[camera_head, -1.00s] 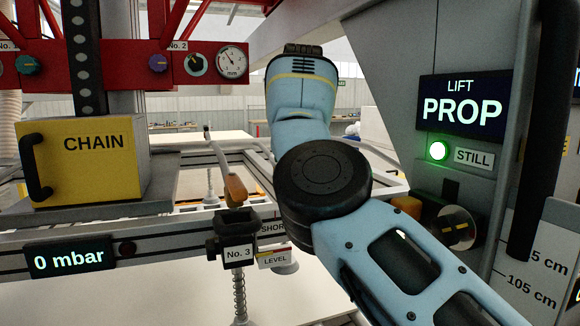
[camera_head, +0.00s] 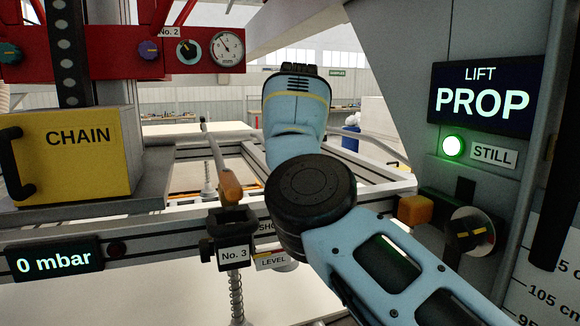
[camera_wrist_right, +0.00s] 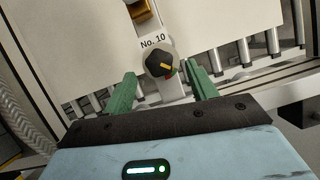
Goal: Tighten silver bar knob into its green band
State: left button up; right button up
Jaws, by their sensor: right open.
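My left gripper is not in view.
A black knob with a yellow bar (camera_head: 469,232) sits on the right panel under the "PROP" display (camera_head: 483,101). A yellow "CHAIN" box (camera_head: 75,155) stands left. A "No. 3" clamp (camera_head: 232,243) and an orange-handled lever (camera_head: 229,184) are close left of my arm.

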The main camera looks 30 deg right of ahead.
jog(key=shift+x, duration=1)
jog(key=c, duration=1)
jog(key=shift+a+m+h, duration=0.15)
jog(key=shift+m+h, duration=0.35)
jog(key=shift+m, duration=0.6)
jog(key=o, duration=1)
